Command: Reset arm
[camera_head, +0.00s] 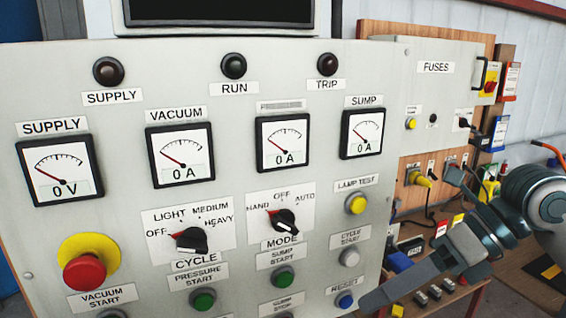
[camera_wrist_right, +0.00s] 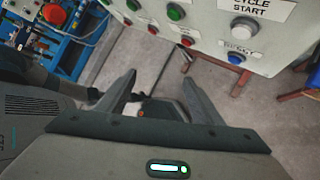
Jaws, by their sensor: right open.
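My right gripper (camera_head: 420,277) comes in from the lower right, in front of the right edge of the control panel (camera_head: 237,85). In the right wrist view, the right gripper (camera_wrist_right: 160,78) has its two fingers spread apart with nothing between them. The blue RESET button (camera_head: 345,300) is at the panel's lower right, left of the gripper and apart from it. It also shows in the wrist view (camera_wrist_right: 236,57), beyond the fingers to the right.
The panel has dials, a red emergency stop (camera_head: 85,273), a mode knob (camera_head: 283,221) and several buttons. A fuse box (camera_head: 437,90) with plugs and cables stands behind my right arm. Bare floor (camera_wrist_right: 150,55) shows below the panel.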

